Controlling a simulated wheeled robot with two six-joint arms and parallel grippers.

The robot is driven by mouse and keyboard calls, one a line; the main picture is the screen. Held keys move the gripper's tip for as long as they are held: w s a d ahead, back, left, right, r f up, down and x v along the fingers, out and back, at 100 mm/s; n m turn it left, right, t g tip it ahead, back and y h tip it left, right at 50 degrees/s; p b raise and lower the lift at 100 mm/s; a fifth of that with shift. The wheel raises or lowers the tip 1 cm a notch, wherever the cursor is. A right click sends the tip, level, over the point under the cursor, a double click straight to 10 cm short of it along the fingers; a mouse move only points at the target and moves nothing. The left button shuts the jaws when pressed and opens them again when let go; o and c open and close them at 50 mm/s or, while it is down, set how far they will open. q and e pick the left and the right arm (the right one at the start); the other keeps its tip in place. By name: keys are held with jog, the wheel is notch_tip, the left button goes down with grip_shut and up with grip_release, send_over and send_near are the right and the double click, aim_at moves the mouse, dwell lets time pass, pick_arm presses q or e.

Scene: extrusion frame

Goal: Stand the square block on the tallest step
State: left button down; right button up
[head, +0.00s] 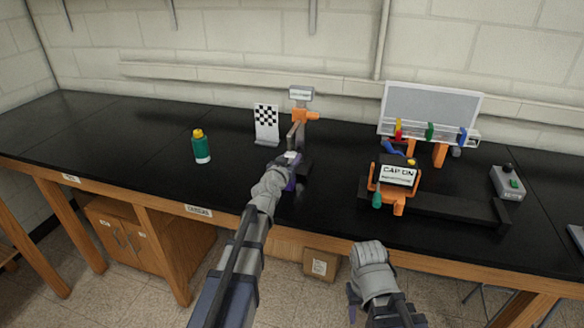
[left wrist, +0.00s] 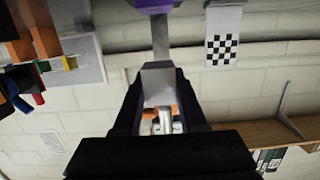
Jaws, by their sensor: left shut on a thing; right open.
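My left gripper (head: 291,160) is at the middle of the bench, in front of the grey post of an orange-headed stand (head: 301,115). In the left wrist view its dark fingers are shut on a pale grey block (left wrist: 158,84), which has a flat, squarish face. In the head view the gripper mostly hides the block. A grey bar and a purple part (left wrist: 154,4) show beyond the block in the wrist view. I cannot make out a set of steps clearly. My right gripper (head: 353,296) is open in front of the bench, low and partly hidden by its own wrist.
A checkerboard card (head: 266,121) stands behind the left gripper. A green bottle (head: 201,147) is on the left. An orange fixture with a sign (head: 397,175), a grey panel (head: 431,104) and a button box (head: 508,182) stand right. The black bench top (head: 110,135) is clear at left.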

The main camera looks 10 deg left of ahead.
pick_arm(q)
notch_tip(320, 180, down, 4)
jog(key=b, duration=0.3)
jog(key=shift+r, duration=0.25)
jog(key=shift+f+b, duration=0.65)
jog(key=shift+b, duration=0.05)
jog(key=shift+c, duration=2.3)
grip_release()
jog(key=shift+r, duration=0.1)
jog(key=shift+r+p, duration=0.6)
jog(key=shift+p, duration=0.05)
jog(key=s+r+p, duration=0.1)
jog(key=s, duration=1.1)
jog(key=shift+a+r+p, duration=0.15)
jog(key=shift+r+p, duration=0.25)
